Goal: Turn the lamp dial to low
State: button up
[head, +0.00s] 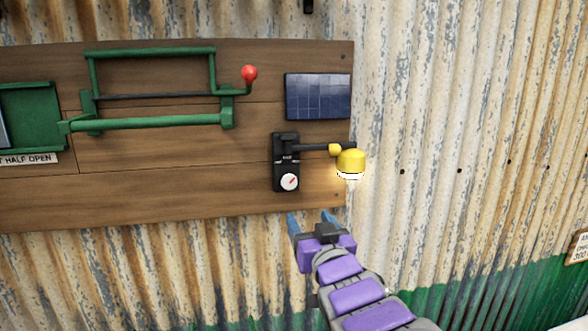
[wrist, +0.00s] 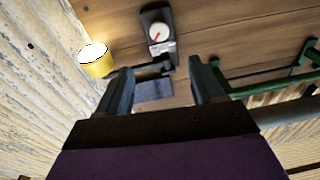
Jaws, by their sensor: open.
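The lamp dial (head: 289,182) is a small white round knob with a red pointer mark on a black control box (head: 284,150) on the wooden board. The pointer leans up and to the right in the head view. A yellow lamp (head: 350,163) on a dark arm sticks out to the right of the box, and its underside glows. My gripper (head: 311,219) is open and empty, below the dial and apart from it. In the wrist view, the dial (wrist: 159,32) shows beyond the gap between my two fingers (wrist: 163,82), and the lamp (wrist: 95,60) is at left.
A solar panel (head: 318,96) sits above the box. A green frame with a bar (head: 150,123) and a red ball knob (head: 249,73) is to the left. A sign reading "HALF OPEN" (head: 32,159) is at far left. Corrugated metal wall (head: 450,130) surrounds the board.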

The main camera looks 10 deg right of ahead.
notch_tip(320, 180, up, 2)
jog(key=s+a+m+g+h+p, duration=0.1)
jog(key=m+p, duration=0.1)
jog(key=m, duration=0.1)
jog(key=p, duration=0.5)
send_near(290, 182)
jog(key=w, duration=0.8)
jog(key=shift+w, duration=0.2)
jog(key=c, duration=1)
